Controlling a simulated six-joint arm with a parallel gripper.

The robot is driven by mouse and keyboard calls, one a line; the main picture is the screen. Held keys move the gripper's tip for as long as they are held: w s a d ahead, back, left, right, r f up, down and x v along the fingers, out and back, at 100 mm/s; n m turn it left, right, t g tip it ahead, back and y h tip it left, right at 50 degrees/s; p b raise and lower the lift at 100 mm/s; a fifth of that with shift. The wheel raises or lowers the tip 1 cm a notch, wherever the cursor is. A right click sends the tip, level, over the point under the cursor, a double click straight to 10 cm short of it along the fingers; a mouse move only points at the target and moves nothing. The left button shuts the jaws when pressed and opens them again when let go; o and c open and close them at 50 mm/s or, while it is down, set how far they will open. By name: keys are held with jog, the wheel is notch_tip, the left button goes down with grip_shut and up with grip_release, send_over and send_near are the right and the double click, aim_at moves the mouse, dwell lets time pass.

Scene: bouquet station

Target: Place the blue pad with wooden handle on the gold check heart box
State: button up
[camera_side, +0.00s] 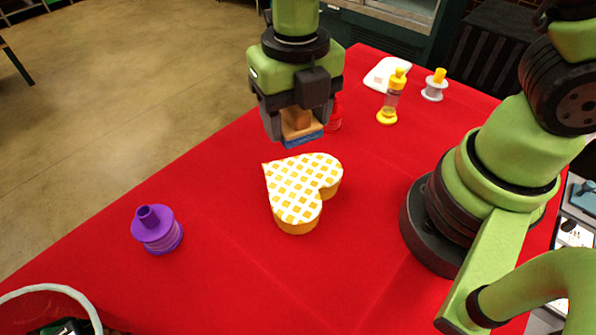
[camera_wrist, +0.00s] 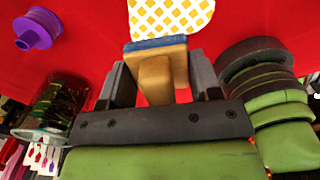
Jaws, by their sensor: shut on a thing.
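My gripper (camera_side: 300,122) is shut on the wooden handle of the blue pad (camera_side: 303,141) and holds it above the red table, behind the heart box in the side view. In the wrist view the pad (camera_wrist: 161,44) shows its blue edge and wooden block between the fingers of my gripper (camera_wrist: 160,80). The gold check heart box (camera_side: 301,184) lies flat on the table with a white and gold check top. It also shows at the top of the wrist view (camera_wrist: 170,14), just beyond the pad. The box top is bare.
A purple spool-like object (camera_side: 157,229) stands at the left. Behind the gripper are a partly hidden red object (camera_side: 335,115), a yellow-capped bottle (camera_side: 392,98), a white flat piece (camera_side: 385,73) and a grey-yellow spool (camera_side: 435,86). A basket rim (camera_side: 60,288) shows at bottom left. The cloth around the box is clear.

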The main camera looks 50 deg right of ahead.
send_over(298, 177)
notch_tip(298, 177, down, 5)
jog(key=shift+d+r, duration=0.1)
jog(key=shift+r, duration=0.1)
jog(key=shift+f, duration=2.5)
jog(key=shift+f, duration=0.15)
jog(key=o, duration=0.9)
